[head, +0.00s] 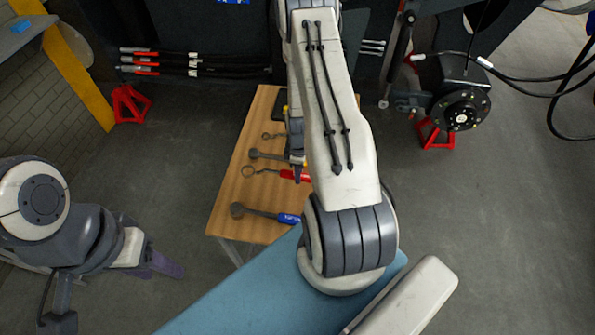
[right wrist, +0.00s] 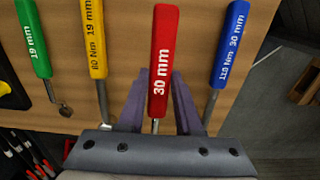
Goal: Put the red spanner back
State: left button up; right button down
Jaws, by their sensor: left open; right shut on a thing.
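The red spanner, marked 30 mm, shows its red handle (right wrist: 160,60) in the right wrist view. In the head view its ring end (head: 248,171) points left over the wooden table (head: 228,190). My right gripper (right wrist: 157,100) is shut on the red spanner, with a purple finger on each side of it. The handle looks nearer the camera than its neighbours; I cannot tell whether it touches the table. In the head view my right arm hides most of that gripper and the handle's end. My left gripper (head: 165,265) is open and empty at the lower left, away from the table.
A blue-handled 30 mm torque wrench (head: 262,214), a yellow-handled 19 mm torque wrench (right wrist: 94,40) and a green-handled spanner (right wrist: 34,40) lie on the table. A wide gap separates yellow from blue. Red stands (head: 128,103) and the dark chassis are behind.

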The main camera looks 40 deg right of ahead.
jog(key=shift+b, duration=0.4)
notch_tip(320, 180, down, 8)
jog(key=b, duration=0.7)
jog(key=shift+r, duration=0.1)
jog(key=c, duration=0.5)
grip_release()
jog(key=shift+s, duration=0.1)
jog(key=shift+r, duration=0.15)
notch_tip(320, 180, up, 10)
jog(key=shift+r+b, duration=0.15)
jog(key=shift+b, duration=0.7)
